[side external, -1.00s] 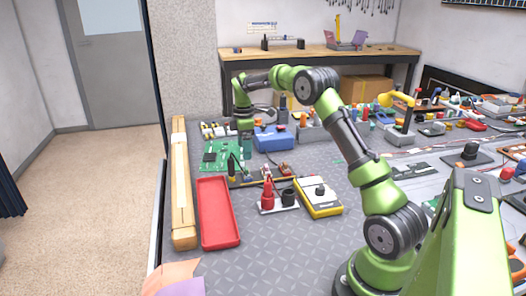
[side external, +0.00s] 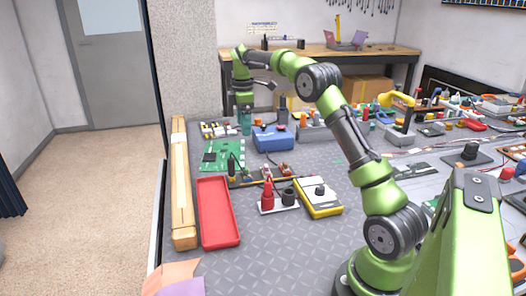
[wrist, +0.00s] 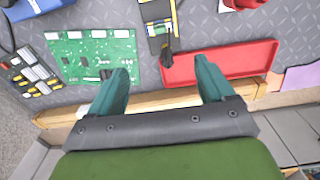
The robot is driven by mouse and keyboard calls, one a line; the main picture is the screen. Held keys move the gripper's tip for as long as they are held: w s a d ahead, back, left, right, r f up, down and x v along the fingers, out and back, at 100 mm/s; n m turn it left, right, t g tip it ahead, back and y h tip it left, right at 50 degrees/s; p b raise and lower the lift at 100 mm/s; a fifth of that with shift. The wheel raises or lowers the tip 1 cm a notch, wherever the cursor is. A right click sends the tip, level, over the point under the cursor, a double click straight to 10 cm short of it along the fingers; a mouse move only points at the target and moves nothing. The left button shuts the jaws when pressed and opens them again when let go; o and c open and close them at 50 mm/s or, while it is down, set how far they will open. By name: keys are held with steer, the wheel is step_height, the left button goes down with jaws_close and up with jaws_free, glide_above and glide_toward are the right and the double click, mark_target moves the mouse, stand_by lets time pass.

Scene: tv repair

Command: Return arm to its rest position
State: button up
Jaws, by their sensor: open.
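My gripper (side external: 245,122) hangs pointing down at the far left end of my green arm, above the bench near the green circuit board (side external: 222,155). In the wrist view my gripper (wrist: 162,67) has its two teal fingers spread apart, with nothing between them. The circuit board (wrist: 97,55) lies flat below and left of the fingers there. The red tray (wrist: 225,62) lies to the right and looks empty.
In the side view the red tray (side external: 218,215) lies by the wooden rail (side external: 182,190). A blue case (side external: 273,138), a yellow meter (side external: 318,198) and a stand with red and black parts (side external: 279,203) crowd the bench. The air around my gripper looks clear.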

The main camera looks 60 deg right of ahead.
steer(key=s+a+r+m+t+y, duration=0.1)
steer(key=s+a+m, duration=0.5)
steer(key=s+a, duration=0.6)
steer(key=s+a+r+m+t+y, duration=0.1)
steer(key=s+a+r+m+t, duration=0.3)
steer(key=s+a, duration=0.9)
steer(key=a+m+t, duration=0.2)
steer(key=m, duration=0.1)
steer(key=shift+a, duration=0.3)
steer(key=shift+c, duration=0.5)
